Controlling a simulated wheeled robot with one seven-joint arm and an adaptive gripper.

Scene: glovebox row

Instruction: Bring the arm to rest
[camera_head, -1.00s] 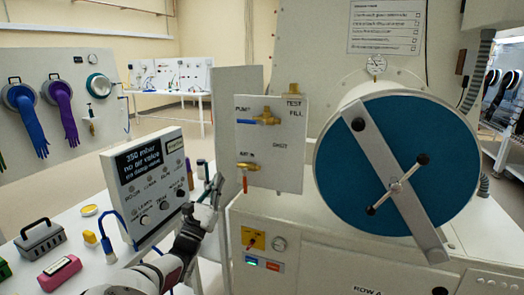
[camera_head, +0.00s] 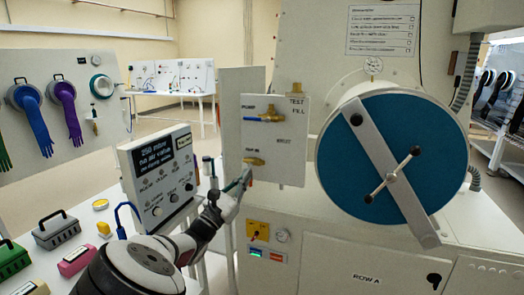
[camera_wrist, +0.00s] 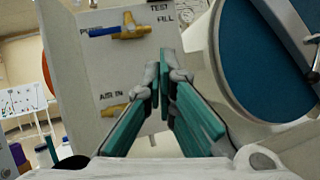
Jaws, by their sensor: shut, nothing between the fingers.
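My gripper (camera_head: 244,177) is in front of the lower edge of the white valve panel (camera_head: 285,150), close to the brass air-in valve (camera_head: 254,161). In the wrist view my gripper (camera_wrist: 163,75) has its teal-lined fingers brought together at the tips with nothing between them. The wrist view also shows the air-in valve (camera_wrist: 114,110) to the left of the fingers, and the pump valve with its blue lever (camera_wrist: 118,31) above. I cannot tell whether the fingers touch the panel. My arm (camera_head: 205,225) reaches up from the bottom left of the head view.
A round blue door (camera_head: 390,125) with a grey bar stands right of the panel. A control box (camera_head: 160,175) with a display stands left of my arm on a white table, near a grey case (camera_head: 57,229) and a pink block (camera_head: 75,260).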

